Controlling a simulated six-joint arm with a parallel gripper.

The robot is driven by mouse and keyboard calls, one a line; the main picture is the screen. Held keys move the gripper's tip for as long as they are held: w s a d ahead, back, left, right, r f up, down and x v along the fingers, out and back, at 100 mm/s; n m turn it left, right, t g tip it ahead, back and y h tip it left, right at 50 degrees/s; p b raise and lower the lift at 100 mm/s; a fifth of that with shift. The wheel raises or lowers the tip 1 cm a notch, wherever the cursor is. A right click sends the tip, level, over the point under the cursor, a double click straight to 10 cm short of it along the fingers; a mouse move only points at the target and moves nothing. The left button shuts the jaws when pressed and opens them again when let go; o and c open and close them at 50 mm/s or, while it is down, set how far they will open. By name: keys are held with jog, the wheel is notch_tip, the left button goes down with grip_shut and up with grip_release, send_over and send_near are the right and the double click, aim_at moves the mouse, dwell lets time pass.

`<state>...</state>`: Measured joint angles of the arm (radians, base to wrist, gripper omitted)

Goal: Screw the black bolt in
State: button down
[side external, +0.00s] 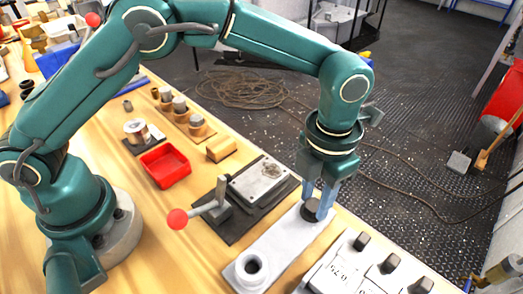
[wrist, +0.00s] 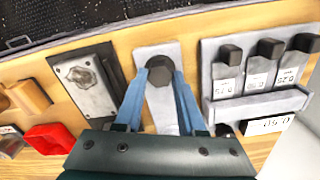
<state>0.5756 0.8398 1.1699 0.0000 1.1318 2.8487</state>
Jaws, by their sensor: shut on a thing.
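The black bolt (side external: 309,212) stands at the far end of a pale grey plate (side external: 278,243). In the wrist view its dark head (wrist: 158,63) shows at the top of the plate (wrist: 160,108). My gripper (side external: 317,203) points down over this end, its blue fingers on either side of the bolt head. In the wrist view the fingers of my gripper (wrist: 158,76) converge on the head, shut on it. The bolt's shank and the hole under it are hidden, so I cannot tell how deep it sits. A round raised socket (side external: 252,267) is at the plate's near end.
A rack (side external: 345,272) of black-topped labelled pieces stands close right of the plate. A toggle clamp with a red ball handle (side external: 177,219) and a dark-based fixture (side external: 238,228) lie left. A red tray (side external: 166,167) is farther left. The table's edge is close behind the bolt.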

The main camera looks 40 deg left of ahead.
aim_at(315, 206)
jog(key=shift+d+r+m, duration=0.1)
jog(key=shift+m, duration=0.7)
jog(key=c, duration=0.5)
grip_release()
jog(key=shift+r, duration=2.55)
